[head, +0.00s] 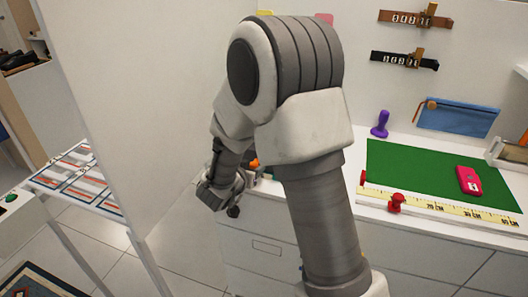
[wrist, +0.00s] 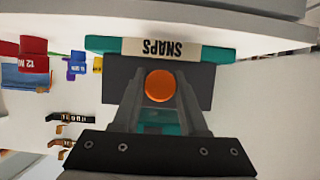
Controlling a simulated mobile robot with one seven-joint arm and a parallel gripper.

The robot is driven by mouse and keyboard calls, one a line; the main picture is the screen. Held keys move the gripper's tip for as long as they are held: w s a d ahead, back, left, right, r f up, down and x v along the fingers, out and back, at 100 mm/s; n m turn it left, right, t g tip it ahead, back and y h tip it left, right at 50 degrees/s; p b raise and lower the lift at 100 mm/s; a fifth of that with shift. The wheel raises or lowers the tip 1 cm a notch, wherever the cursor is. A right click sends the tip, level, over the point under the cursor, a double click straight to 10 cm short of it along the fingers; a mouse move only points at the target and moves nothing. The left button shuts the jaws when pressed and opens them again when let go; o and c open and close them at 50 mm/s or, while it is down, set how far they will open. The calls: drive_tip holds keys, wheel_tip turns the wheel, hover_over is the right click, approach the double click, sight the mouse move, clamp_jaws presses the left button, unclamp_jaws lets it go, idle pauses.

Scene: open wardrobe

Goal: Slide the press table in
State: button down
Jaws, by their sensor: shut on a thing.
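My gripper (wrist: 160,92) is shut, with an orange round knob (wrist: 160,86) between its fingertips in the wrist view. Behind the knob is a dark grey block (wrist: 200,84). A teal bar with a SNAPS label (wrist: 157,48) lies beyond it; the lettering appears upside down. I take these for parts of the press and its table, but the table's outline is hard to make out. In the head view, my gripper (head: 236,187) is at the left end of the white counter, partly behind my arm. A bit of orange (head: 254,164) shows beside it.
A white panel (head: 140,100) stands left of my gripper. Drawer fronts (head: 265,245) are below the counter. On the counter are a green mat (head: 415,175), a yellow ruler (head: 440,208), a red pin-like piece (head: 396,202), a pink box (head: 468,181) and a purple stamp (head: 380,124).

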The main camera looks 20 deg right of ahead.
sight(257, 157)
drive_tip(key=shift+w+d+p, duration=0.2)
drive_tip(key=shift+w+d, duration=0.65)
drive_tip(key=shift+w, duration=0.3)
drive_tip(key=shift+w+d+p, duration=0.15)
drive_tip(key=shift+w+d, duration=0.65)
drive_tip(key=shift+w, duration=0.3)
drive_tip(key=shift+w+d+p, duration=0.2)
drive_tip(key=shift+w+d, duration=0.6)
drive_tip(key=shift+w, duration=0.3)
drive_tip(key=shift+w+d+p, duration=0.2)
drive_tip(key=shift+w+d, duration=0.6)
drive_tip(key=shift+w, duration=0.4)
drive_tip(key=shift+w+d+p, duration=0.3)
drive_tip(key=shift+w+d, duration=0.35)
drive_tip(key=shift+w, duration=0.15)
drive_tip(key=shift+w+d+p, duration=0.25)
drive_tip(key=shift+w+d, duration=0.35)
drive_tip(key=shift+w, duration=0.2)
drive_tip(key=shift+c, duration=1.6)
unclamp_jaws()
drive_tip(key=shift+s+a, duration=0.1)
